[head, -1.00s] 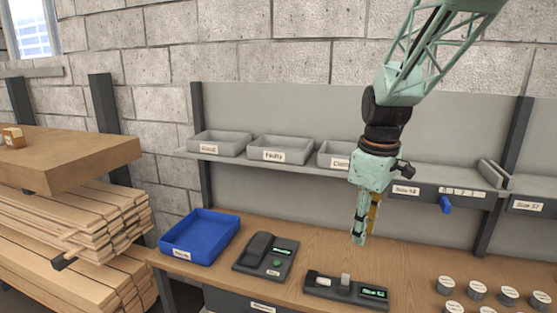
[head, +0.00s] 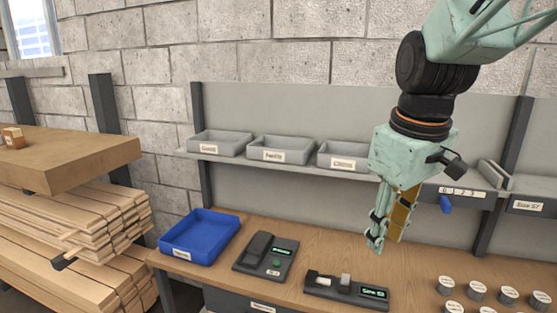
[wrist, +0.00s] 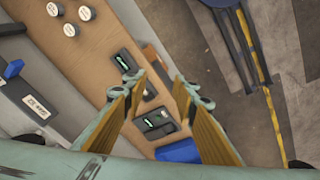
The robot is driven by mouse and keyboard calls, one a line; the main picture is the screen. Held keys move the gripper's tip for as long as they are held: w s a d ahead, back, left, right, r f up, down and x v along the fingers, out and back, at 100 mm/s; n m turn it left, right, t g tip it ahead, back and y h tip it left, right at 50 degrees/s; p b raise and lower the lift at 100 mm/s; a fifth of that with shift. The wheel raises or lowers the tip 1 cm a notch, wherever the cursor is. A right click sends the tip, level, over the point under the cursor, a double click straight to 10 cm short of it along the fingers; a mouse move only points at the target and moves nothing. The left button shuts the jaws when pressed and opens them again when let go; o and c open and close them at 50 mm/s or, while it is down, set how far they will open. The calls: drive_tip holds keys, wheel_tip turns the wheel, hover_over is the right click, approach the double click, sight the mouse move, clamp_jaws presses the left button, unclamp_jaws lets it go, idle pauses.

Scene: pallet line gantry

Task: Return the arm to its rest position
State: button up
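My gripper (head: 376,240) hangs from my pale green arm on the right side of the head view, in the air in front of the shelf and above the wooden bench (head: 330,262). In the wrist view my gripper (wrist: 158,85) shows two fingers with yellowish pads, spread apart with a clear gap. Nothing is held between them. The bench (wrist: 82,50) and floor show beyond the fingertips.
A blue tray (head: 200,237), a dark tester (head: 265,255) and a second device (head: 346,289) stand on the bench. Several labelled round pieces (head: 478,290) are at right. Grey bins (head: 281,149) line the shelf. Planks (head: 70,220) are stacked left.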

drive_tip(key=s+r+m+t, duration=0.1)
drive_tip(key=s+m, duration=0.5)
drive_tip(key=s, duration=1.7)
drive_tip(key=shift+s+a+r+t, duration=0.35)
drive_tip(key=shift+a+r+t, duration=0.05)
drive_tip(key=shift+r, duration=0.15)
